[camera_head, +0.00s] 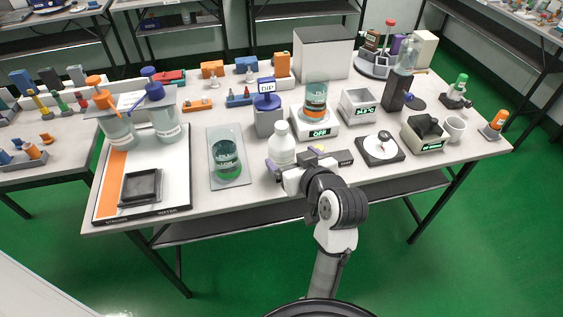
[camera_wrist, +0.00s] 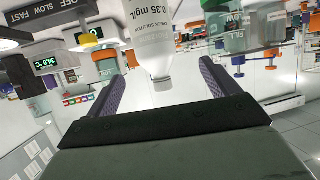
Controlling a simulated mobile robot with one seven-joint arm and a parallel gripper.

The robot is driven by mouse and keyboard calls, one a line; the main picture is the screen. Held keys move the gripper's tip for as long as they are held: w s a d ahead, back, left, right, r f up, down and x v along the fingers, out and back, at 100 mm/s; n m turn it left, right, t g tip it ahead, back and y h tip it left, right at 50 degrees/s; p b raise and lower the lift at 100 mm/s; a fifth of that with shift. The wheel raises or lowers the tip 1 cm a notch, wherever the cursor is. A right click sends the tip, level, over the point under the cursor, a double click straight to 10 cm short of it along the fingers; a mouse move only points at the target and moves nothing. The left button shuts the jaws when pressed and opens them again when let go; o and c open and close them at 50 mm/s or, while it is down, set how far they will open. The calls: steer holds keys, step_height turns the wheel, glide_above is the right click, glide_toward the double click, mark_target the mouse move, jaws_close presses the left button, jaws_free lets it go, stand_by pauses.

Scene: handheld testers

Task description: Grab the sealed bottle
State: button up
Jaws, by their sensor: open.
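The sealed bottle (camera_head: 281,147) is white with a white cap and stands upright near the middle of the table's front. In the wrist view the bottle (camera_wrist: 150,35) appears inverted, its label reading "0.35 mg/L" and "check solution" and its cap pointing at my palm. My gripper (camera_head: 294,160) is at the bottle's front right in the head view. In the wrist view my gripper (camera_wrist: 162,72) is open, with purple fingers on either side of the cap region. There is a gap between the cap and the palm. The bottle's lower end is cut off in the wrist view.
A beaker with green liquid (camera_head: 226,158) stands left of the bottle. A blue-topped meter (camera_head: 267,112) is behind it. A round-topped device (camera_head: 380,147) is to the right. A dark tray (camera_head: 141,187) lies at the left.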

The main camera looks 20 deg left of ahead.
mark_target(283, 149)
steer(key=shift+w+a+f+b, duration=0.2)
steer(key=shift+f+b, duration=0.15)
steer(key=shift+b, duration=0.7)
steer(key=x, duration=0.1)
steer(key=b+x, duration=0.1)
steer(key=x, duration=0.3)
steer(key=shift+w+a+r, duration=0.15)
steer(key=shift+r, duration=0.05)
steer(key=shift+w+d+p+x, duration=0.1)
steer(key=shift+p+x, duration=0.05)
steer(key=shift+x, duration=0.75)
steer(key=shift+w+d+p+x, duration=0.1)
steer(key=shift+d+x, duration=0.05)
steer(key=shift+x, duration=0.75)
steer(key=shift+w+d+p+x, duration=0.1)
steer(key=shift+w+p+x, duration=0.05)
steer(key=shift+x, duration=0.75)
steer(key=shift+c, duration=0.5)
steer(key=c, duration=1.2)
steer(key=shift+c, duration=0.5)
steer(key=shift+r, duration=0.1)
